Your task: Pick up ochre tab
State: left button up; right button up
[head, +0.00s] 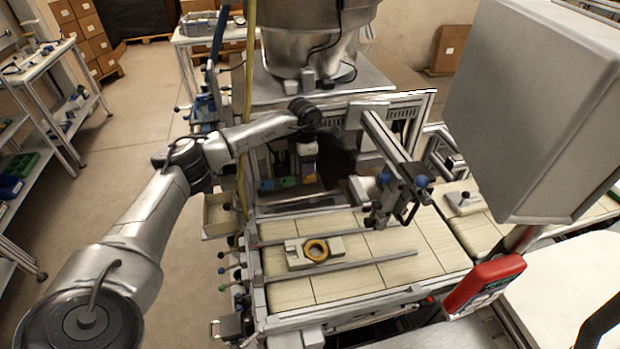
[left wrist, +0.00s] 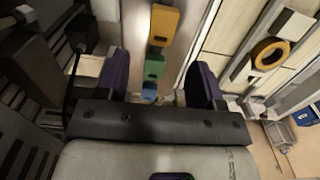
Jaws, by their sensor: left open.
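The ochre tab (head: 309,178) is at the right end of a short row of coloured tabs in the recess behind the conveyor. It also shows in the left wrist view (left wrist: 163,24), at the top middle, beyond the green tab. My left gripper (head: 306,163) is just above the row at its ochre end in the head view. In the left wrist view its purple fingers (left wrist: 159,65) are apart, with nothing held between them. The green and blue tabs appear in the gap, lower in that picture. My right gripper is not seen.
A green tab (head: 289,181) and a blue tab (head: 267,184) are beside the ochre one. An ochre ring (head: 317,250) sits on a pale block on the conveyor (head: 390,270). A bracket arm (head: 385,137) juts out right of the recess.

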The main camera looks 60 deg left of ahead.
aim_at(305, 177)
pick_arm(q)
jog(key=shift+f, duration=2.85)
jog(key=shift+c, duration=0.2)
jog(key=c, duration=1)
jog(key=shift+o, duration=0.2)
jog(key=shift+r, duration=0.1)
